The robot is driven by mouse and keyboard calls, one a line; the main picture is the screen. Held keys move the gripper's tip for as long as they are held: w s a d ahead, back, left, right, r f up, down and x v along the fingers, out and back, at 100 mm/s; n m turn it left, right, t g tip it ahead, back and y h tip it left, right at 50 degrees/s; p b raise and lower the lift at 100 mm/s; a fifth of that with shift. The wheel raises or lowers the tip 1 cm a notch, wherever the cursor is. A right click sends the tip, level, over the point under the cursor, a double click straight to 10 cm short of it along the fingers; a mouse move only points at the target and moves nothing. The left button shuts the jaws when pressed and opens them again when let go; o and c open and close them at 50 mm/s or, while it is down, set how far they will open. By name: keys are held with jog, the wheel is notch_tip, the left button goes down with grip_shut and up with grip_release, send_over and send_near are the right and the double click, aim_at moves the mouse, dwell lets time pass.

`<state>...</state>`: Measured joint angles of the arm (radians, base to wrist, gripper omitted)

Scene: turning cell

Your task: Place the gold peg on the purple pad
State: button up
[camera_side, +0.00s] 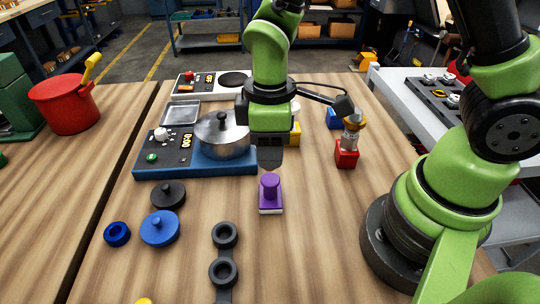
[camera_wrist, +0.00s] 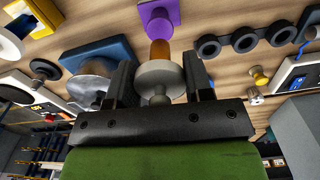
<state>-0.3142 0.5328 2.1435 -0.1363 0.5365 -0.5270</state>
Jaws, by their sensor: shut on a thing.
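My gripper (camera_wrist: 158,82) is shut on the gold peg (camera_wrist: 159,52), with a pale grey collar and rounded grey end between the fingers in the wrist view. The peg's gold part points towards the purple pad (camera_wrist: 158,12). In the side view my gripper (camera_side: 270,165) points down just above the purple pad (camera_side: 270,205), which shows a raised round purple part and a pale lower edge. The fingers hide the peg there. I cannot tell whether peg and pad touch.
A steel pot (camera_side: 222,148) on a blue-based unit stands close left of my gripper. A red block (camera_side: 346,158) with a gold-and-silver piece stands right. A black ringed holder (camera_side: 224,252), a blue lid (camera_side: 160,228) and a black lid (camera_side: 168,195) lie nearer. Wood right of the pad is clear.

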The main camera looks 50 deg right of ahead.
jog(key=shift+f, duration=1.4)
jog(key=shift+f, duration=0.15)
jog(key=o, duration=1)
jog(key=shift+o, duration=0.2)
notch_tip(320, 180, up, 13)
jog(key=shift+f, duration=0.2)
jog(key=s+d+r+m+t+y, duration=0.2)
jog(key=s+d+r+m+t, duration=0.3)
jog(key=s+r+m+t, duration=0.2)
jog(key=shift+s+d+r+m, duration=0.25)
jog(key=shift+s+r+m, duration=0.85)
jog(key=shift+s+m, duration=1.2)
